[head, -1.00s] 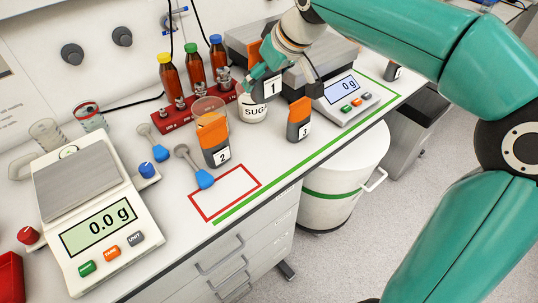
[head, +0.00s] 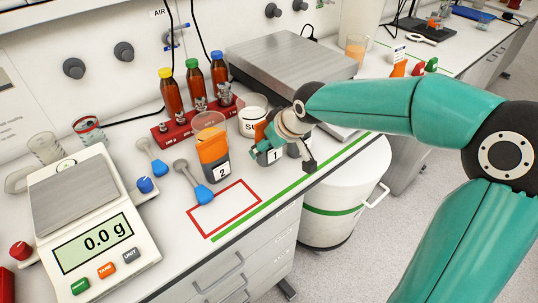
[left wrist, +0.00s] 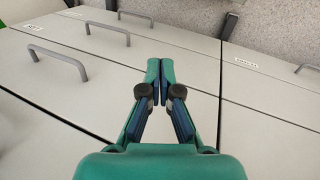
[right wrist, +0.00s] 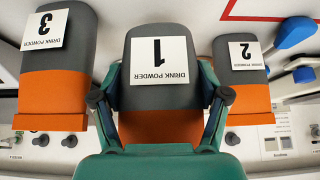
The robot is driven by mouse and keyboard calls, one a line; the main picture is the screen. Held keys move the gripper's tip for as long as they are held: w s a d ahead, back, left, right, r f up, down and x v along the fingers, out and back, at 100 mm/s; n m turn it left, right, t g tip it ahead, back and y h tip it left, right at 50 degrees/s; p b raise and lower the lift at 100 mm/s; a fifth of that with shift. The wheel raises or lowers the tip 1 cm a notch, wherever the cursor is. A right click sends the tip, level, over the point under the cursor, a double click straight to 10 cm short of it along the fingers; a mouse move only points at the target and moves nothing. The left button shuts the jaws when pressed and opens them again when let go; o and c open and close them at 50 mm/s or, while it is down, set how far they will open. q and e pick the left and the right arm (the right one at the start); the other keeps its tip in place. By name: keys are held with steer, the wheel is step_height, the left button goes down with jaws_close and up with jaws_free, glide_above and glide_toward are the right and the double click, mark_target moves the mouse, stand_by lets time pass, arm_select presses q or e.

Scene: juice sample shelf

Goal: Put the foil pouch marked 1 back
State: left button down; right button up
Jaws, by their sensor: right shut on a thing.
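The grey and orange foil pouch marked 1 (head: 274,156) is in my right gripper (head: 264,146), low over the bench between pouches 2 and 3. In the right wrist view the fingers (right wrist: 158,95) are shut on pouch 1 (right wrist: 158,102), its label facing the camera. I cannot tell whether its base touches the bench. Pouch 2 (head: 213,153) stands to its left; it also shows in the right wrist view (right wrist: 242,80). Pouch 3 (right wrist: 54,65) is mostly hidden by my gripper in the head view. My left gripper (left wrist: 160,72) is shut and empty before drawer fronts.
A sugar jar (head: 252,118) stands just behind pouch 1. Blue-ended scoops (head: 202,193) lie left of pouch 2. A red-outlined rectangle (head: 224,207) on the bench front is empty. A large scale (head: 290,65) stands behind; a small scale (head: 92,215) is at left.

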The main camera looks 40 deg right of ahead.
mark_target(269, 155)
steer(key=shift+f, duration=1.75)
steer(key=shift+f, duration=0.1)
steer(key=o, duration=1.5)
steer(key=v, duration=1.2)
